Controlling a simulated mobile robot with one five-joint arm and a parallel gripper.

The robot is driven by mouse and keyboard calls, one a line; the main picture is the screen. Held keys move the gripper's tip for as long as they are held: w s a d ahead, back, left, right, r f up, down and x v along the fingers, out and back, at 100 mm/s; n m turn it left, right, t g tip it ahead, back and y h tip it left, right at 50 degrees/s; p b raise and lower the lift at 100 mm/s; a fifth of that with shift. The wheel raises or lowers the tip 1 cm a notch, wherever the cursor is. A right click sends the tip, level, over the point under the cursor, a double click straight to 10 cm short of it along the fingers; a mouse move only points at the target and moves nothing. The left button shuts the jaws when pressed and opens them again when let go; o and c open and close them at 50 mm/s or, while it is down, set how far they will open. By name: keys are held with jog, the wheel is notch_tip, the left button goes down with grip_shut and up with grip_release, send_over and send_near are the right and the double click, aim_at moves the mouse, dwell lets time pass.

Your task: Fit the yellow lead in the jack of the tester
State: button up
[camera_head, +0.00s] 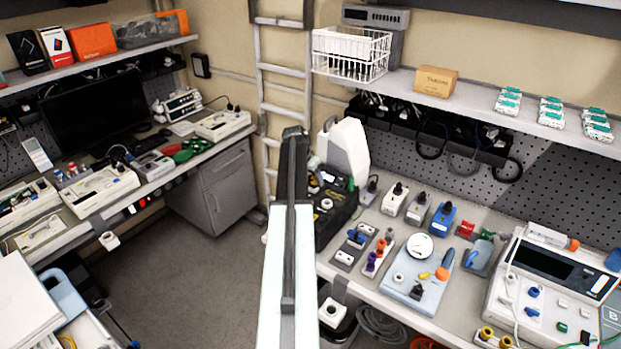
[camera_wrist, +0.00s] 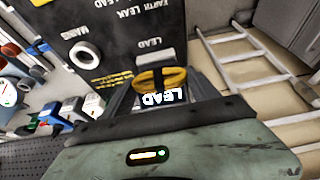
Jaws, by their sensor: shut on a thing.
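In the wrist view my gripper (camera_wrist: 158,92) is shut on the yellow lead (camera_wrist: 173,77), a rounded yellow plug with a dark band across it. The black tester (camera_wrist: 125,20) fills the top of this view, with white labels including MAINS, LEAD and EARTH LEAK. A white jack (camera_wrist: 153,56) by the LEAD label lies just beyond the held lead, which partly covers it. I cannot tell whether they touch. Another white jack (camera_wrist: 85,54) is near the MAINS label. In the head view the black tester (camera_head: 338,212) stands right of my arm, which partly hides it; the lead is not discernible there.
The right bench holds several plugs, a blue plate (camera_head: 405,275) and a large white instrument (camera_head: 545,290). A white rounded case (camera_head: 347,150) stands behind the tester. A ladder (camera_head: 283,75) leans at the back wall. The floor (camera_head: 190,275) left of my arm is clear.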

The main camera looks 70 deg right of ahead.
jog(key=o, duration=1.4)
jog(key=shift+o, duration=0.9)
notch_tip(320, 180, up, 7)
jog(key=p, duration=0.7)
